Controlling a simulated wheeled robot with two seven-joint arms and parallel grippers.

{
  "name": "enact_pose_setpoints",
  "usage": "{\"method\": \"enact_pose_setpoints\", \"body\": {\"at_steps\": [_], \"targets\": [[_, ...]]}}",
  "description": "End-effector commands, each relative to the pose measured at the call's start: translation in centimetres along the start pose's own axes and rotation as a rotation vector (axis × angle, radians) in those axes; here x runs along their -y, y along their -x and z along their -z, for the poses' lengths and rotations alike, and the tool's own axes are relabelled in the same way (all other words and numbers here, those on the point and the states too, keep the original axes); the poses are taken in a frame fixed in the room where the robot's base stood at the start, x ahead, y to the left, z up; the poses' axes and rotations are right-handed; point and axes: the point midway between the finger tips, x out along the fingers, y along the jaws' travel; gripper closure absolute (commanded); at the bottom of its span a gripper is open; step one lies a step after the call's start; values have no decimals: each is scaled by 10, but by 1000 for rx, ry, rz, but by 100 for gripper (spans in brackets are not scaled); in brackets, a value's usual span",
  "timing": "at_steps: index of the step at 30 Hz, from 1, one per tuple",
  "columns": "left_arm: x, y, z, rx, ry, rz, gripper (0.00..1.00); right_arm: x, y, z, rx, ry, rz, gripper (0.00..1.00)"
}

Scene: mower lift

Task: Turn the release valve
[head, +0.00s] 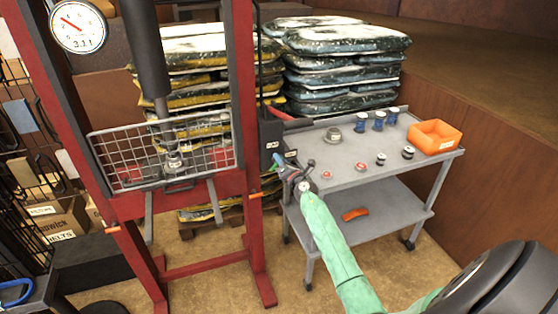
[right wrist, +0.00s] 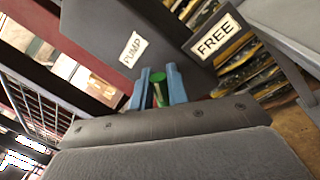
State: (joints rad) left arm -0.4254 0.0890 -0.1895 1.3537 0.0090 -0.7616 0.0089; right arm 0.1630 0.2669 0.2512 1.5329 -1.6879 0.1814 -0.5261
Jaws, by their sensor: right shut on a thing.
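My right gripper (head: 277,163) reaches up from the lower right, at the pump box (head: 271,138) on the red press frame's right post. In the right wrist view, the two blue fingers (right wrist: 158,88) are shut on a small green part (right wrist: 158,96), which I take to be the release valve. It sits below the PUMP label (right wrist: 132,49) on the dark box, and the fingers hide much of it. My left gripper is not in view.
The red frame (head: 240,120) carries a wire mesh guard (head: 212,152) and a dial gauge (head: 77,27). A grey cart (head: 345,172) at the right holds an orange bin (head: 434,136) and several small parts. Stacked bags (head: 345,60) stand behind.

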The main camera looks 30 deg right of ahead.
Motion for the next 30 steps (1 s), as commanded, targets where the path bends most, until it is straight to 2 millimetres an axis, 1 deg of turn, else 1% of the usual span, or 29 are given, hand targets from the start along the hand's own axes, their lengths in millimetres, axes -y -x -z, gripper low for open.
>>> {"method": "enact_pose_setpoints", "body": {"at_steps": [3,8,11,13,18,24,30], "targets": [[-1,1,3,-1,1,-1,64,4,1,1,21,-108,1,100],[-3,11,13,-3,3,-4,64,8,2,3,51,-258,1,100],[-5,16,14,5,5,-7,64,11,2,4,70,-351,1,100],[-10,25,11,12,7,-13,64,12,3,4,82,-415,1,100],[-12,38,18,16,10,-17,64,16,3,6,111,-559,1,100],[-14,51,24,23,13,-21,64,19,4,8,139,-696,1,100],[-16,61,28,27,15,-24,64,20,4,9,156,-788,1,100]]}}
